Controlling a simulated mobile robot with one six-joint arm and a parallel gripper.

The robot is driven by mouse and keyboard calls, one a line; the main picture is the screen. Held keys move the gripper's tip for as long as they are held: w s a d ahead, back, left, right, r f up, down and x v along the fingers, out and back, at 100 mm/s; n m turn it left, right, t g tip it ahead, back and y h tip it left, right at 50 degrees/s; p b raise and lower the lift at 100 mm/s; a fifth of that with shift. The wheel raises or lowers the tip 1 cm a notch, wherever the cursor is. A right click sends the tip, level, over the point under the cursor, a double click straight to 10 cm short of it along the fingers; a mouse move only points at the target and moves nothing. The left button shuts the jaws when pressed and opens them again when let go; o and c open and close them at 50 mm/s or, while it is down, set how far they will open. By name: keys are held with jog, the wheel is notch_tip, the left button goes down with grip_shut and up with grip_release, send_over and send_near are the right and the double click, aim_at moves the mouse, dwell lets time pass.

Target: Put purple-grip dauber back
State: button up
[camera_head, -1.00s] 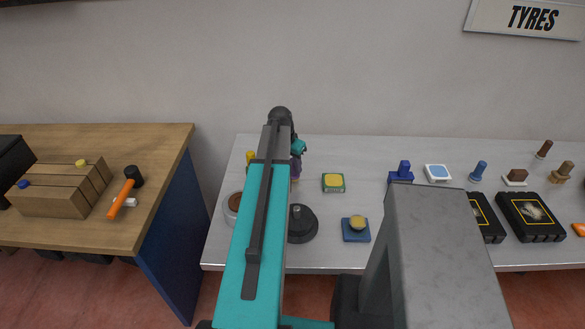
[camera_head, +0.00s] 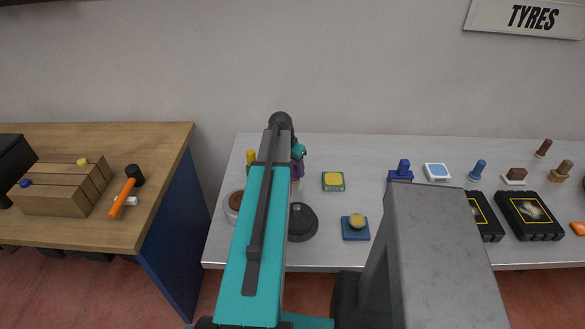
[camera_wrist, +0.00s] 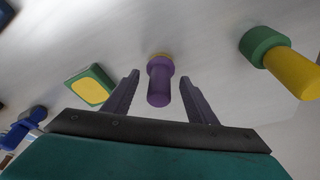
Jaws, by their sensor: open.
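The purple-grip dauber (camera_wrist: 159,82) stands on the grey table, seen in the wrist view between my gripper's fingers. A bit of yellowish base shows at its far end. My gripper (camera_wrist: 162,84) is open, with one finger on each side of the dauber and visible gaps on both sides. In the head view my arm hides most of the dauber; a purple patch (camera_head: 298,168) shows beside the arm. The gripper's fingers cannot be made out there.
A yellow-and-green dauber (camera_wrist: 279,58) stands to the right in the wrist view. A green-and-yellow pad (camera_head: 333,181), a blue pad with a yellow top (camera_head: 356,227) and a dark round base (camera_head: 301,223) are nearby. A brown-filled dish (camera_head: 234,206) lies left of my arm.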

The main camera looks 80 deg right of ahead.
jog(key=shift+f, duration=0.15)
jog(key=shift+a+b+v, duration=0.2)
jog(key=shift+b+v, duration=0.9)
jog(key=shift+v, duration=0.8)
jog(key=b+v, duration=0.2)
jog(key=v, duration=0.8)
jog(key=shift+a, duration=0.2)
